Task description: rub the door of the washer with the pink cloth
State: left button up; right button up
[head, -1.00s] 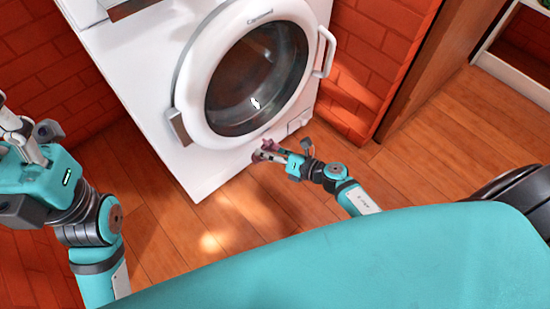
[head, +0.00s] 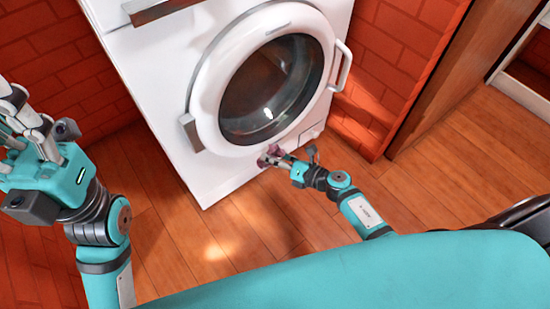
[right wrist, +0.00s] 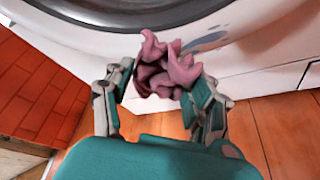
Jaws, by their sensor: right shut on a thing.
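The white washer (head: 165,100) stands against the brick wall. Its round door (head: 206,98) is shut, with a white rim, dark glass and a handle (head: 343,68) on the right. My right gripper (head: 281,160) is shut on the crumpled pink cloth (head: 268,156), just at the door's lower edge. In the right wrist view the cloth (right wrist: 168,68) bunches up between the fingers and overlaps the door rim (right wrist: 240,22); I cannot tell whether it touches. Bluish smudges (right wrist: 205,40) show on the rim beside the cloth. My left gripper (head: 28,125) is raised at the far left, open and empty.
A small flap (head: 312,133) sits at the washer's lower right front. The wooden floor (head: 190,235) before the washer is clear. Brick wall (head: 400,50) and a wooden post (head: 430,80) stand to the right, with a white shelf (head: 520,95) beyond.

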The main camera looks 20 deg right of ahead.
jog(key=shift+w+a, duration=0.2)
jog(key=shift+w, duration=0.3)
jog(key=shift+w+a, duration=0.15)
jog(key=shift+w, duration=0.35)
jog(key=shift+d, duration=0.15)
